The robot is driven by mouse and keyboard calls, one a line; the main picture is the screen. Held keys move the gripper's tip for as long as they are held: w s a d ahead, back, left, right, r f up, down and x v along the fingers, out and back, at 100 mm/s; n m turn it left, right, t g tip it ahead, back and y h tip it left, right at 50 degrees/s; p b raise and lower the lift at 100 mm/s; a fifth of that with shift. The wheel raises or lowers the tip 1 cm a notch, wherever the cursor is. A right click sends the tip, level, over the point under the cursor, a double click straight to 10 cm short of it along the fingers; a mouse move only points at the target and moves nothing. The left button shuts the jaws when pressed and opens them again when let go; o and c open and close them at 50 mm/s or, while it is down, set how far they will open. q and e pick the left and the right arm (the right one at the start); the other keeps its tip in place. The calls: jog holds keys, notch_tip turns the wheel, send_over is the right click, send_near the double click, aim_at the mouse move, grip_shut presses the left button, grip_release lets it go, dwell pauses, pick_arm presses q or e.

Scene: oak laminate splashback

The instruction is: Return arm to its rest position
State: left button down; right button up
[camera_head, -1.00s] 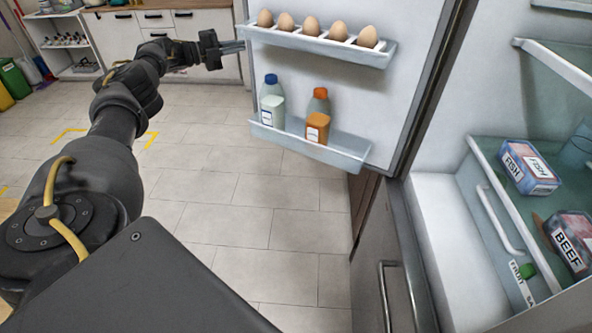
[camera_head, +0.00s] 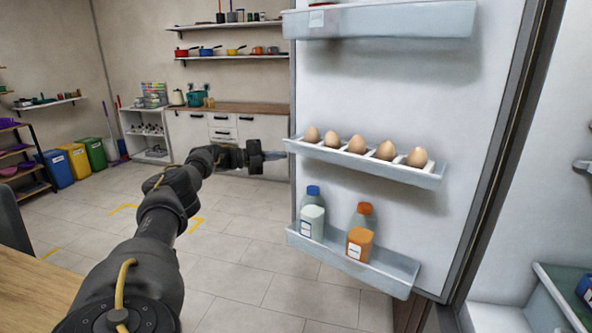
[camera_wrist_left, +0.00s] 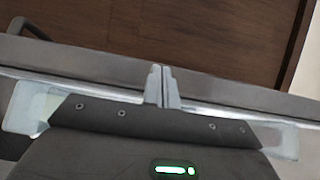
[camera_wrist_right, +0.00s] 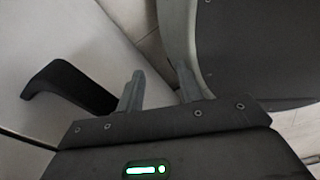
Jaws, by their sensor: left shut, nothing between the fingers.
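My left arm reaches out from the lower left in the head view. Its gripper (camera_head: 275,156) is shut and empty, with its tips near the left edge of the open fridge door (camera_head: 420,90), level with the egg rack. I cannot tell whether they touch the door. In the left wrist view the two fingers (camera_wrist_left: 162,85) are together in front of a grey edge and a dark brown wooden panel (camera_wrist_left: 160,40). My right gripper shows only in the right wrist view (camera_wrist_right: 160,88). Its fingers are apart with nothing visible between them.
The door holds an egg rack (camera_head: 365,163) and a lower shelf (camera_head: 385,272) with a blue-capped bottle (camera_head: 312,215) and an orange-capped bottle (camera_head: 361,240). A wooden tabletop (camera_head: 35,290) lies at lower left. Coloured bins (camera_head: 75,160) stand at far left. Open tiled floor lies between.

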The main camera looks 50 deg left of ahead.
pick_arm(q)
jog(key=v, duration=0.5)
jog(key=shift+s+a+b, duration=0.15)
jog(key=shift+a+b, duration=0.2)
jog(key=shift+a, duration=0.15)
pick_arm(e)
jog(key=shift+w+d+f, duration=0.15)
jog(key=shift+d+f, duration=0.3)
jog(key=shift+d, duration=0.1)
